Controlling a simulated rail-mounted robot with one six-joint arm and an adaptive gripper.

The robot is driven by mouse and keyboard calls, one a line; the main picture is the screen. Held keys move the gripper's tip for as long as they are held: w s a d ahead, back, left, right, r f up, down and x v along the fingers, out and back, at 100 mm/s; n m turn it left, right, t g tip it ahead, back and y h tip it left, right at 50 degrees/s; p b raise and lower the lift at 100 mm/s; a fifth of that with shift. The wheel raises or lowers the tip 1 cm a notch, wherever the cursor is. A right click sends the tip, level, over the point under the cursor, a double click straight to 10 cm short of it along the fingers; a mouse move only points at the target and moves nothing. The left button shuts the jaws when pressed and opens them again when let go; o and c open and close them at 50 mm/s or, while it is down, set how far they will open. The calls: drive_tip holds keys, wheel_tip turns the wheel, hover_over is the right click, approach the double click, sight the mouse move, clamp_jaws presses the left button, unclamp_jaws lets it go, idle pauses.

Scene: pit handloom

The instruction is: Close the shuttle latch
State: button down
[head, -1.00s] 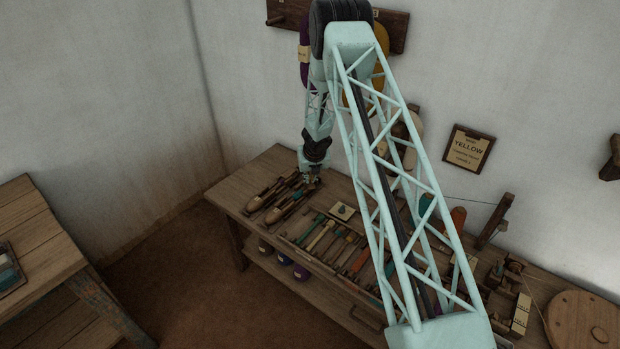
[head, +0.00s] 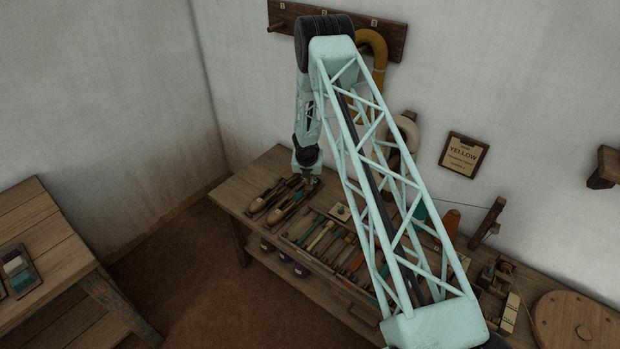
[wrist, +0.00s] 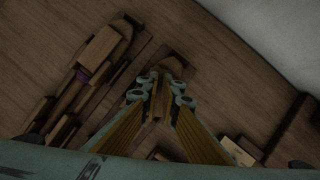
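Two wooden shuttles lie side by side at the left end of the workbench in the head view, the left one (head: 268,197) and the right one (head: 286,211). My gripper (head: 310,178) is at their far end, pointing down. In the wrist view one shuttle (wrist: 98,52) with a purple patch lies left of the fingers. Another wooden piece (wrist: 168,63), seemingly part of the other shuttle, shows beyond and between the fingertips. My gripper (wrist: 163,90) has a gap between its fingers, and I see nothing clamped there. I cannot make out the latch; contact is unclear.
The workbench (head: 232,197) holds several tools in a row right of the shuttles and a small pale block (head: 340,212). A wall sign (head: 464,155) and a peg rack (head: 290,20) are behind. A second table (head: 40,225) stands at the left.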

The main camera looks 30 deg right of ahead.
drive_tip(key=shift+w+a+r+m+g+h+p, duration=0.1)
drive_tip(key=shift+m+g+h+p, duration=0.35)
drive_tip(key=shift+m+p, duration=1.5)
drive_tip(key=shift+w+m+g+h+p, duration=0.1)
drive_tip(key=shift+m+g+h+p, duration=0.2)
drive_tip(key=shift+m+p, duration=0.5)
drive_tip(key=shift+m, duration=0.45)
drive_tip(key=c, duration=3.2)
unclamp_jaws()
drive_tip(key=shift+o, duration=0.2)
drive_tip(key=shift+a, duration=0.1)
drive_tip(key=v, duration=1.2)
